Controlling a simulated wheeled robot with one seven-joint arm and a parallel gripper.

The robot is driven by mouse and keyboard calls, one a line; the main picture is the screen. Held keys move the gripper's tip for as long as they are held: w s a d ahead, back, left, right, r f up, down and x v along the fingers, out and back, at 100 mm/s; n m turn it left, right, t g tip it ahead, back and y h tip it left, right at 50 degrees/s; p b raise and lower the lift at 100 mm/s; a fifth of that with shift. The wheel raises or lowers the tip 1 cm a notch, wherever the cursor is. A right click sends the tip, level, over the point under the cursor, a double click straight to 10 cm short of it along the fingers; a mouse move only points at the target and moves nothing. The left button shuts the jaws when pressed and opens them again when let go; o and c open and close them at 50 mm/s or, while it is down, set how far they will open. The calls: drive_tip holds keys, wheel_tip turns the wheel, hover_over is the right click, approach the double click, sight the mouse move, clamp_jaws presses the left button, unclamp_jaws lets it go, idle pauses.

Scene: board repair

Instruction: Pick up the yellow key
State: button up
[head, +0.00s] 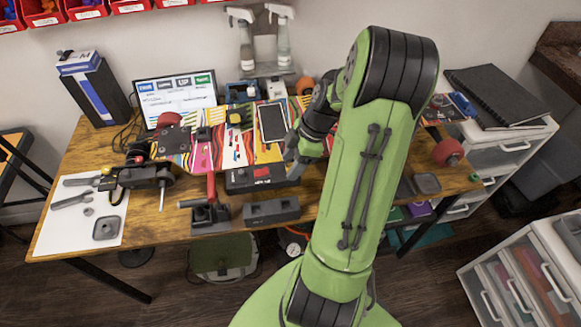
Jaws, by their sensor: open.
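A small yellow object (234,118) lies on the colourful striped skateboard deck (262,153), left of a dark phone-like slab. It is too small here to tell clearly whether it is the yellow key. My gripper (294,166) hangs over the front edge of the deck, to the right of and nearer than the yellow object, apart from it. It is open, and I see nothing held in it. My green arm hides the right part of the deck.
The wooden table (75,149) carries a power drill (147,176), a vise with a red handle (210,212), a grey block (271,211) and a white mat (60,230) with wrenches. Spray bottles (281,35) stand behind. A laptop (176,93) is at the back left.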

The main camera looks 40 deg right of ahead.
sight(293, 159)
drive_tip(key=shift+c, duration=0.3)
clamp_jaws()
drive_tip(key=shift+r, duration=0.1)
wheel_tip(293, 159, up, 10)
drive_tip(key=p, duration=0.3)
